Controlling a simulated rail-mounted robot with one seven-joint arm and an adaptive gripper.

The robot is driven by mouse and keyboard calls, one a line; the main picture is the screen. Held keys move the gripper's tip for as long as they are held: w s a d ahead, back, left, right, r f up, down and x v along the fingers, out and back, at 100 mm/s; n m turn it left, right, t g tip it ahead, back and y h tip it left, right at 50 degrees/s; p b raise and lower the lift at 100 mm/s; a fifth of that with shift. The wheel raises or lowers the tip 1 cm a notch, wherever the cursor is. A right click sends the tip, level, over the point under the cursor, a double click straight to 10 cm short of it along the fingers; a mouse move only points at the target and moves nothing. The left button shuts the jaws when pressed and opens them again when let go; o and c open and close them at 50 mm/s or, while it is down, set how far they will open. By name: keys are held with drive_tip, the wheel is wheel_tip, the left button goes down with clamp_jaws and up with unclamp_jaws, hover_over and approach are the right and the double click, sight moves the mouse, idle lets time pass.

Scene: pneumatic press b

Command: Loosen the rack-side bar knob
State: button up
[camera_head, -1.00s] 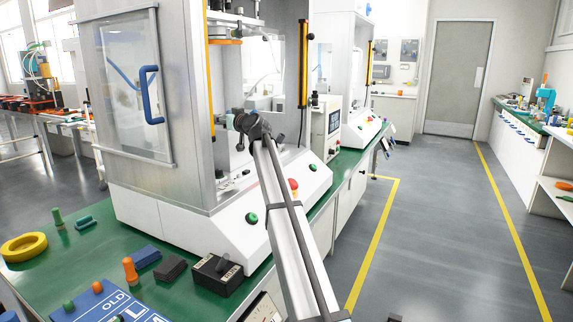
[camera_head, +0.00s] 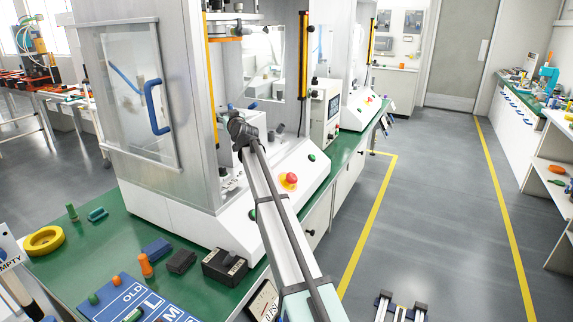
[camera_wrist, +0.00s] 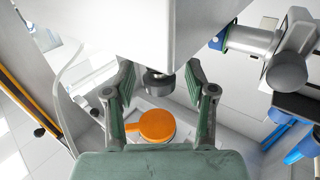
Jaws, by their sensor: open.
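In the wrist view my gripper (camera_wrist: 157,75) is open, with its two green-padded fingers apart and pointing up the picture. A short dark round knob-like piece (camera_wrist: 158,84) shows between the fingertips, under a large white block (camera_wrist: 165,35). I see no finger touching it. A dark grey round knob (camera_wrist: 287,72) sits by a grey metal cylinder (camera_wrist: 250,40) at the upper right, outside the fingers. I cannot tell which of these is the rack-side bar knob. In the head view my arm reaches to the press (camera_head: 185,190); the fingers cannot be made out.
An orange disc (camera_wrist: 157,125) lies beyond the fingers in the wrist view. The press door has a blue handle (camera_head: 157,107). A red button (camera_head: 289,179) is on the press front. A yellow ring (camera_head: 43,240) and black box (camera_head: 224,267) stand on the green bench.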

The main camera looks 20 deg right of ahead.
drive_tip(key=shift+r+h+p, duration=0.3)
drive_tip(key=shift+p, duration=0.8)
drive_tip(key=s+d+f+b, duration=0.1)
drive_tip(key=s+d+b, duration=0.15)
drive_tip(key=s, duration=1.55)
drive_tip(key=s+d+f+m+g+h+p, duration=0.1)
drive_tip(key=s+d+f+m+p, duration=0.1)
drive_tip(key=d+f, duration=0.4)
drive_tip(key=s+d+f+m+g+h+p, duration=0.2)
drive_tip(key=d+f+m, duration=0.1)
drive_tip(key=d+f, duration=0.4)
drive_tip(key=shift+s+d+f+g, duration=0.25)
drive_tip(key=shift+s+f+g, duration=0.1)
drive_tip(key=shift+f, duration=1.1)
